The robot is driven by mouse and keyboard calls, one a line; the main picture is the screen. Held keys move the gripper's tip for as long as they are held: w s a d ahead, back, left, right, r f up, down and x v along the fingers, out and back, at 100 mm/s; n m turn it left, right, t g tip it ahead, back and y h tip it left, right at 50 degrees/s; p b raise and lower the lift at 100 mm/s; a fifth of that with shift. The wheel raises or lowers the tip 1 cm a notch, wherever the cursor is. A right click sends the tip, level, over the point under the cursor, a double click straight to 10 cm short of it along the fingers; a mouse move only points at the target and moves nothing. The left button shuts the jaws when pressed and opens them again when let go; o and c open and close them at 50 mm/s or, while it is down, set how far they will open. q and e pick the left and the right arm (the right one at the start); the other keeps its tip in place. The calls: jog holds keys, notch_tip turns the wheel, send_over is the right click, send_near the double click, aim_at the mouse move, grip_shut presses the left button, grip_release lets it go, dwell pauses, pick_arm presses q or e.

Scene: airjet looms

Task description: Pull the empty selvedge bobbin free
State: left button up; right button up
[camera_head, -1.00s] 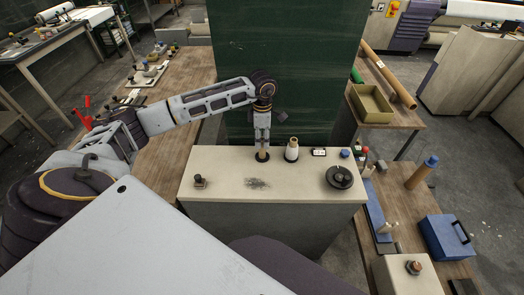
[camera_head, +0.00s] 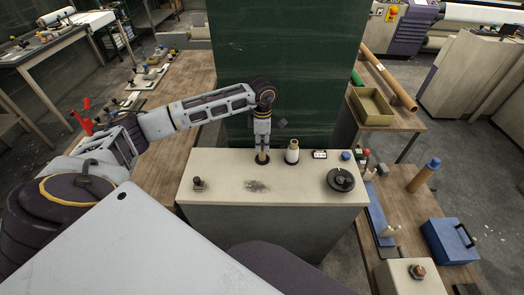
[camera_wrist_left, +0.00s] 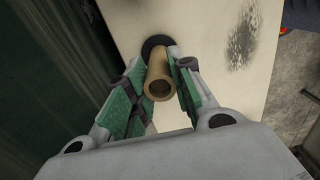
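The bobbin is a bare tan tube (camera_wrist_left: 160,80), standing on a round black seat (camera_wrist_left: 155,45) on the cream cabinet top. In the head view the bobbin (camera_head: 262,158) shows just below my left gripper (camera_head: 262,145), which points straight down over it. In the left wrist view the green pads of my left gripper (camera_wrist_left: 163,75) lie close on both sides of the tube and appear shut on it. The tube's open end faces the camera, and its base is still at the seat. My right gripper is not in view.
A white-wound bobbin (camera_head: 292,151) stands close on the right on the cabinet top (camera_head: 225,175). Beyond it are a small black-and-white device (camera_head: 320,154), a blue knob (camera_head: 346,155) and a black disc (camera_head: 340,179). A black knob (camera_head: 198,183) is at left. A dark green panel (camera_head: 290,70) rises behind.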

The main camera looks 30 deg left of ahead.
pick_arm(q)
grip_shut()
jog(key=shift+r, duration=0.35)
dwell(0.3)
notch_tip(320, 180, up, 11)
jog(key=p, duration=0.6)
dwell(1.8)
